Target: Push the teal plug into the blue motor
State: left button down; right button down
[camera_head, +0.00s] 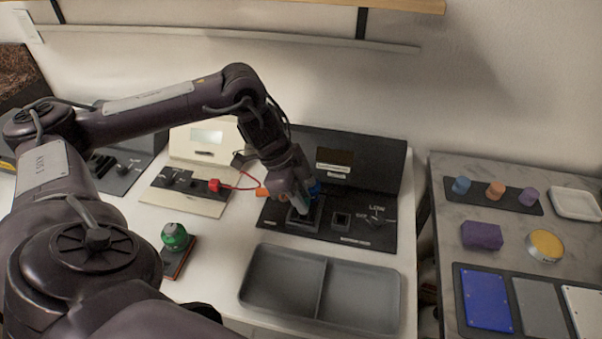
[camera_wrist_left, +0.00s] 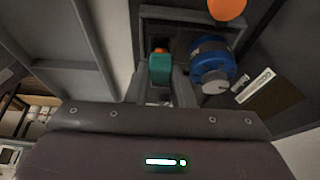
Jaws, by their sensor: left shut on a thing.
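The teal plug (camera_wrist_left: 160,69) shows in the left wrist view, between the fingers of my left gripper (camera_wrist_left: 165,88), which is shut on it. A small orange-red part shows at its far end. The blue motor (camera_wrist_left: 210,62), with a grey round end, is just right of the plug; I see a gap between them. In the head view my left gripper (camera_head: 302,207) points down over the black station, and a bit of the blue motor (camera_head: 315,188) shows behind it. The plug is hidden there. My right gripper is not in view.
The black station (camera_head: 365,220) has a raised back panel and a small square socket (camera_head: 341,219). A grey two-part tray (camera_head: 345,290) is in front. A red connector (camera_head: 214,185) with a cable and a green dome (camera_head: 174,236) are to the left. A side table (camera_head: 465,265) holds coloured parts.

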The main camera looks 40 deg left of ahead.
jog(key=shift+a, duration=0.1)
pick_arm(q)
jog(key=shift+f, duration=0.1)
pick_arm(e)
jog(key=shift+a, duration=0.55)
pick_arm(q)
jog(key=shift+f, duration=0.2)
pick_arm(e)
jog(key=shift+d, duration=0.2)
pick_arm(q)
jog(key=shift+f, duration=0.15)
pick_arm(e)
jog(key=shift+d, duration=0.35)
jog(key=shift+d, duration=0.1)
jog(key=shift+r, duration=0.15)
